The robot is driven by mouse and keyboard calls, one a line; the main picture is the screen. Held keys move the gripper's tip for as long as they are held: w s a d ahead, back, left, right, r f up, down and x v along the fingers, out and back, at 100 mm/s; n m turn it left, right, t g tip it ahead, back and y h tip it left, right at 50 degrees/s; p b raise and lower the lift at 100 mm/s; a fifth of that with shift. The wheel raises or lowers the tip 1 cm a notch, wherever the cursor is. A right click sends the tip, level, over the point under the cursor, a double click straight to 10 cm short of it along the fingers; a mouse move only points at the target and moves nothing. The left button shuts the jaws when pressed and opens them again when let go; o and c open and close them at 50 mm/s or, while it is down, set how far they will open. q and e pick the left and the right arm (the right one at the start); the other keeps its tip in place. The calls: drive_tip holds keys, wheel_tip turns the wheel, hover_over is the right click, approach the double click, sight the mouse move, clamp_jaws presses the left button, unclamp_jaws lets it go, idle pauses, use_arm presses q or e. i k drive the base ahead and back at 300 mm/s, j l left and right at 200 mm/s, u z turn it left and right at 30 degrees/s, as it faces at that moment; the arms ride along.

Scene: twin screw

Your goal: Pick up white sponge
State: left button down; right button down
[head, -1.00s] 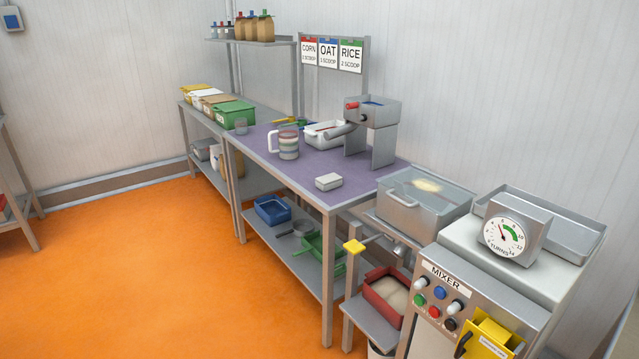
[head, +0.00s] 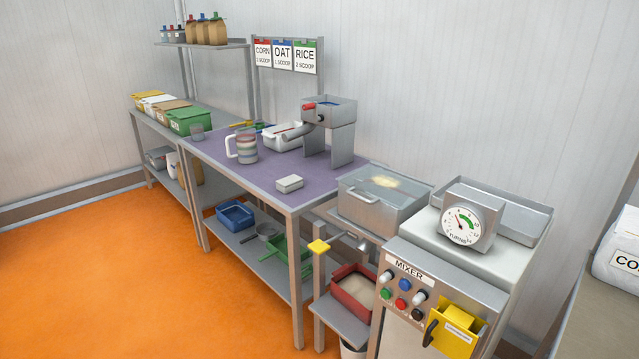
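A small white block that looks like the white sponge (head: 289,183) lies on the purple-topped table (head: 268,182), near its front right corner. It has a greyish lower part and nothing touches it. Neither of my grippers shows in the head view.
A grey metal stand with a hopper (head: 329,120) is to the right. A lidded steel bin (head: 384,198) and the mixer (head: 440,270) stand nearer. Orange floor (head: 120,270) is clear in front.

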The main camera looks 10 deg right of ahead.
sight(290, 182)
drive_tip(key=i+j+z, duration=0.15)
drive_tip(key=z, duration=0.3)
drive_tip(key=i+j+z, duration=0.25)
drive_tip(key=z, duration=0.2)
drive_tip(key=i+j+z, duration=0.25)
drive_tip(key=z, duration=0.2)
